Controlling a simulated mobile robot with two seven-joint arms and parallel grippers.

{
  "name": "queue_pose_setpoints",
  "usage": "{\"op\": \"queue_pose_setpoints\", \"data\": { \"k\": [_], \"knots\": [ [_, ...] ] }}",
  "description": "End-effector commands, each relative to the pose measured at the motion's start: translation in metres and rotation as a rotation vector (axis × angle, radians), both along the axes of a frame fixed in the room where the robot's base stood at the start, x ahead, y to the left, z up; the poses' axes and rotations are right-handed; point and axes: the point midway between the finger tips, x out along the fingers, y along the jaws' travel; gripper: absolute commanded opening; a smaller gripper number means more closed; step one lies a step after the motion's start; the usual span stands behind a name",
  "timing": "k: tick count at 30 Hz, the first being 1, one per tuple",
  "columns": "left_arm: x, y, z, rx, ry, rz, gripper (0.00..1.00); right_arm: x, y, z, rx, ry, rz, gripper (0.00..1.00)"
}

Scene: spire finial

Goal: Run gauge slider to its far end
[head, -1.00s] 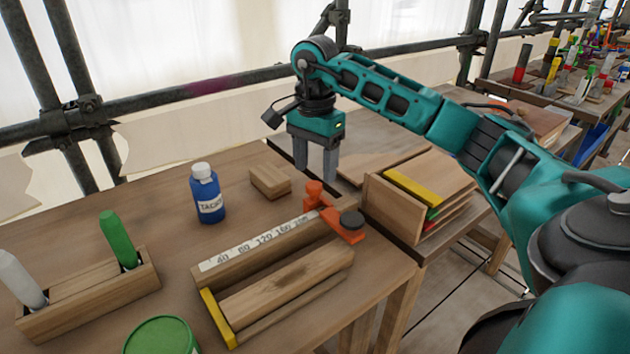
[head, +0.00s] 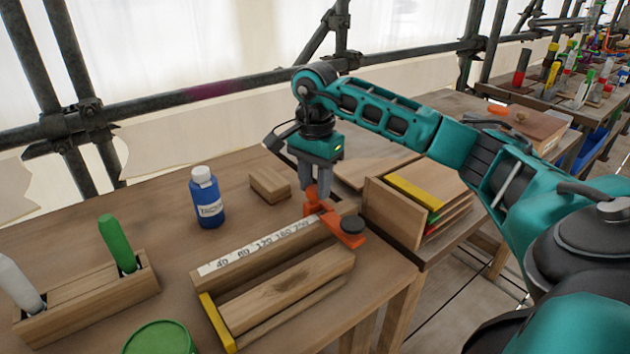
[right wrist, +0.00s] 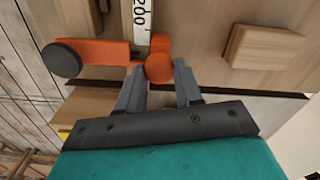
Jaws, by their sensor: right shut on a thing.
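The gauge (head: 270,246) is a wooden bar with a white number scale, lying on the near bench. Its orange slider (head: 337,226) with a dark round knob sits at the right end of the scale, by the 200 mark. My right gripper (head: 317,192) points down and is shut on the upright orange post of the slider. In the right wrist view the slider's arm (right wrist: 100,52) extends left to the dark knob, and the round post top (right wrist: 159,68) is between the two grey fingers (right wrist: 160,80). My left gripper is not in view.
A wooden block (head: 286,290) with a yellow end stop (head: 217,322) lies in front of the scale. A blue bottle (head: 207,198), a small wood block (head: 270,185) and a marker holder (head: 85,300) stand left. A wooden rack (head: 395,212) is close on the right.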

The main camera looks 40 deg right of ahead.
Motion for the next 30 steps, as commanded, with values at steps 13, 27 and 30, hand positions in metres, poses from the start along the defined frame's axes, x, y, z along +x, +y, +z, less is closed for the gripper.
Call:
{"op": "queue_pose_setpoints", "data": {
  "k": [13,27,30],
  "knots": [
    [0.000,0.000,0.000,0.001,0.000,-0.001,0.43,0.000,0.000,0.000,0.001,0.001,0.000,0.00],
    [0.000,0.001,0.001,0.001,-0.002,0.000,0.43,-0.005,-0.045,0.000,-0.001,0.002,-0.002,0.00],
    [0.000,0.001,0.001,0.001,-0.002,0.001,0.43,-0.005,-0.046,0.000,-0.002,0.002,-0.002,0.00]
  ]
}}
